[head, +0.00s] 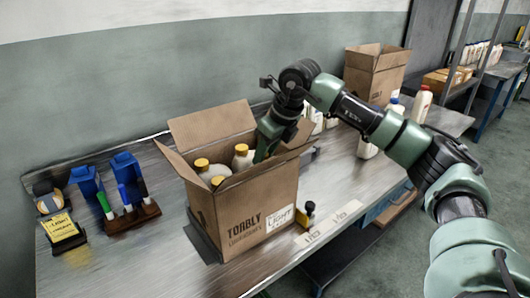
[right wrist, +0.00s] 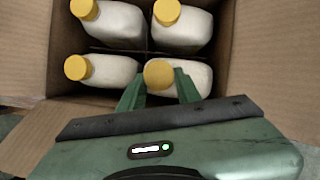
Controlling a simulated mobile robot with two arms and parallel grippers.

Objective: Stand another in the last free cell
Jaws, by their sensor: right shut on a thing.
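The open cardboard box (head: 238,213) stands on the metal bench, printed with lettering and a "LIGHT" label. Three white bottles with yellow caps (head: 242,158) show inside it. In the right wrist view the box (right wrist: 25,50) has dividers, with white bottles at top left (right wrist: 118,24), top right (right wrist: 186,32) and lower left (right wrist: 110,72). My right gripper (right wrist: 160,88) is shut on a bottle (right wrist: 196,77) in the lower right cell, upright as far as I can see. In the head view my right gripper (head: 266,148) reaches into the box; its fingertips are partly hidden. My left gripper is out of view.
The box flaps stand open around my gripper. Blue and green tools in a stand (head: 133,213) and a yellow-labelled item (head: 63,235) are at left. White bottles (head: 368,145) and another open box (head: 376,72) stand behind my arm. A small black-and-yellow item (head: 308,213) sits near the front edge.

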